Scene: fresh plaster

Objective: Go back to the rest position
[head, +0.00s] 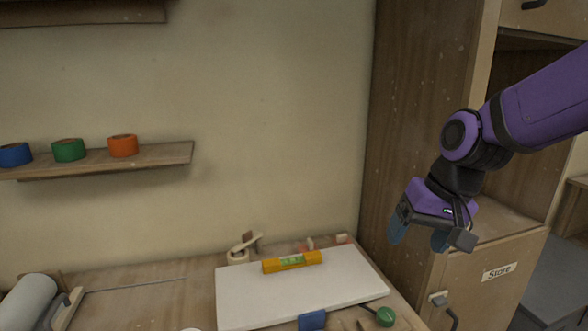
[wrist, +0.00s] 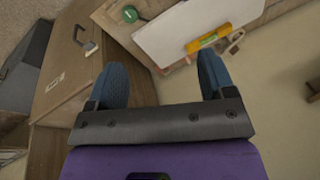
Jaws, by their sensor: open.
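My gripper (head: 420,239) hangs from my purple arm at the right of the head view, in front of the wooden cabinet. Its two blue fingers are apart with nothing between them, as the wrist view (wrist: 162,82) also shows. It is above and to the right of the workbench and touches nothing that I can see.
A white board (head: 300,287) lies on the workbench with a yellow spirit level (head: 291,262) on it. A cabinet (head: 485,277) labelled "Store" stands at right. A wall shelf (head: 160,154) holds blue, green and orange tape rolls. The wall between shelf and cabinet is bare.

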